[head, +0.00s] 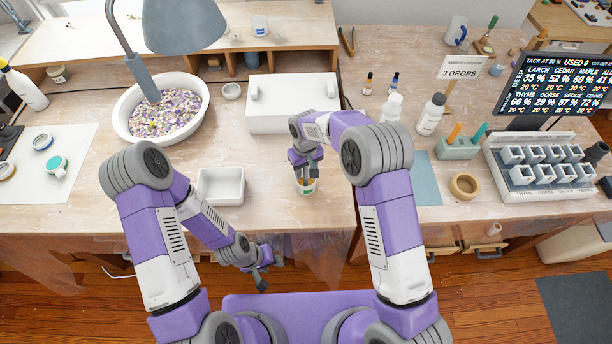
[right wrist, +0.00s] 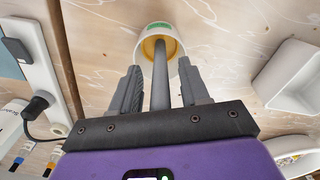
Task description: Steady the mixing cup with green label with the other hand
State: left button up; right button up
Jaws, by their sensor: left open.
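The mixing cup with green label (head: 307,187) stands upright near the front edge of the bench. It is small and white, with amber stuff inside; it also shows in the right wrist view (right wrist: 160,46). My right gripper (head: 306,158) is directly above the cup, pointing down, with a grey stick (right wrist: 160,80) between its fingers. The stick's lower end is inside the cup. My left gripper (head: 268,270) is open and empty, in front of the bench edge and below left of the cup, apart from it.
A white square tray (head: 221,187) stands left of the cup, and a white box (head: 293,103) behind it. A blue-grey mat (head: 424,180) and a wooden ring (head: 464,186) lie to the right. The bench between tray and cup is clear.

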jog(key=shift+o, duration=0.5)
jog(key=shift+r, duration=0.1)
notch_tip(320, 180, up, 8)
jog(key=shift+f+p, duration=0.25)
jog(key=shift+p, duration=0.2)
jog(key=shift+s+f, duration=0.1)
